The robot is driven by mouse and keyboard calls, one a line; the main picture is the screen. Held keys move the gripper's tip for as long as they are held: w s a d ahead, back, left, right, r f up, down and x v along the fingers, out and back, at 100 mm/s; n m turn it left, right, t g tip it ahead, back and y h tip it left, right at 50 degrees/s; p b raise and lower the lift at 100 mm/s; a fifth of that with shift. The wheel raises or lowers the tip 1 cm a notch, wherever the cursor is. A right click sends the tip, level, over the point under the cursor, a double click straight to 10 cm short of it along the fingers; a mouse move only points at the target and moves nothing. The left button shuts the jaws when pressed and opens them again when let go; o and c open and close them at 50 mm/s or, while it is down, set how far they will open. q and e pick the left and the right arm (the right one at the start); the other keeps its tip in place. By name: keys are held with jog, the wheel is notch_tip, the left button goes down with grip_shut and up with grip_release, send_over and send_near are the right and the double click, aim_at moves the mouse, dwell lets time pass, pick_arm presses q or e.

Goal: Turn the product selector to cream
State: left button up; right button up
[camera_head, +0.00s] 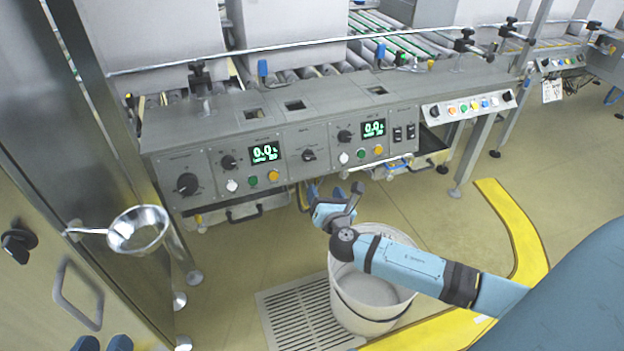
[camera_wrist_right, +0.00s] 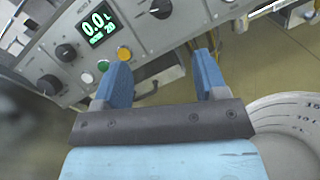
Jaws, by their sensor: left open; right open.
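The grey control panel (camera_head: 285,148) carries several black rotary knobs; their labels are too small to read, so I cannot tell surely which is the product selector. One is a middle knob (camera_head: 309,154) between the two green displays, also in the right wrist view (camera_wrist_right: 160,8). Others are a large left knob (camera_head: 187,184), a small knob (camera_head: 229,162) and a right knob (camera_head: 345,136). My right gripper (camera_head: 326,190) is open and empty, below and in front of the panel, apart from the knobs; its blue fingers (camera_wrist_right: 162,72) are spread. My left gripper (camera_head: 102,343) shows only blue fingertips at the bottom left, open.
A white bucket (camera_head: 372,318) stands on the floor beneath my right arm. Coloured buttons (camera_head: 253,181) sit below the displays. A yellow floor kerb (camera_head: 520,240) curves at the right.

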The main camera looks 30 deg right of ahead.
aim_at(311, 158)
jog(key=b+x, duration=0.5)
jog(key=x, duration=0.8)
jog(key=shift+d, duration=0.15)
jog(key=shift+w+d, duration=0.2)
jog(key=shift+w, duration=0.35)
pick_arm(q)
jog(key=m, duration=0.1)
jog(key=w+a+m+t, duration=0.1)
jog(key=w+m+h, duration=0.1)
jog(key=shift+w+a+r+m+t, duration=0.2)
jog(key=shift+a+m+t, duration=0.1)
jog(key=shift+t, duration=0.1)
pick_arm(e)
jog(key=shift+r, duration=0.1)
pick_arm(q)
jog(key=shift+s, duration=0.1)
pick_arm(e)
jog(key=c, duration=0.9)
